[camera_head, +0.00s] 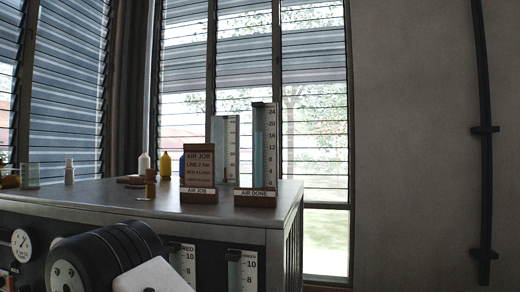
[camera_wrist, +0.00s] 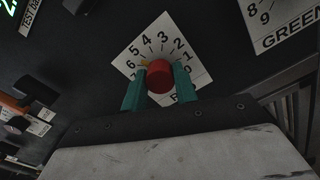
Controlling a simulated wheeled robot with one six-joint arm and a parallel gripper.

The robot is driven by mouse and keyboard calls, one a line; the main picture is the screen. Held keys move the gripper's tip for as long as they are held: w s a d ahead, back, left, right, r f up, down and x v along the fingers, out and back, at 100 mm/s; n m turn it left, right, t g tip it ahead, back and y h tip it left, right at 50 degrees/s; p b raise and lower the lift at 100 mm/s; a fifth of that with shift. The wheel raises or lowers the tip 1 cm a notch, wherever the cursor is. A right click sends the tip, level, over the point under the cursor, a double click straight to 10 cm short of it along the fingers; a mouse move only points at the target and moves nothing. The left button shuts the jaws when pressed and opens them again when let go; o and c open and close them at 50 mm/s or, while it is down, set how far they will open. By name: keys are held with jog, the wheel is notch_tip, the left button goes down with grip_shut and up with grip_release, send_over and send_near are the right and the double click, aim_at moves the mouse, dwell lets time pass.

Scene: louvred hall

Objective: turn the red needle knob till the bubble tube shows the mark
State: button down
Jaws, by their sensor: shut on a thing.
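In the wrist view the red knob (camera_wrist: 159,74) sits on a white dial plate (camera_wrist: 133,54) with black numbers. A small yellow pointer shows at the knob's upper left, near the 5 and 6. My gripper (camera_wrist: 160,80) is shut on the knob, with one green finger on each side. In the head view, the front panel has a tube with a scale marked RED (camera_head: 183,262) and a second scaled tube (camera_head: 242,270) to its right. Their lower parts are out of frame. I see no bubble or float clearly in either. My gripper is not visible in the head view.
On the bench top (camera_head: 110,205) stand an AIR JOB card (camera_head: 198,172), an AIR DONE scale (camera_head: 265,150) with a blue column, and another clear scaled tube (camera_head: 232,150) behind. Small bottles (camera_head: 165,164) stand further back. A gauge (camera_head: 21,242) is at the panel's left.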

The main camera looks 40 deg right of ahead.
jog(key=c, duration=1)
grip_release()
jog(key=shift+v, duration=3.45)
jog(key=shift+v, duration=3.9)
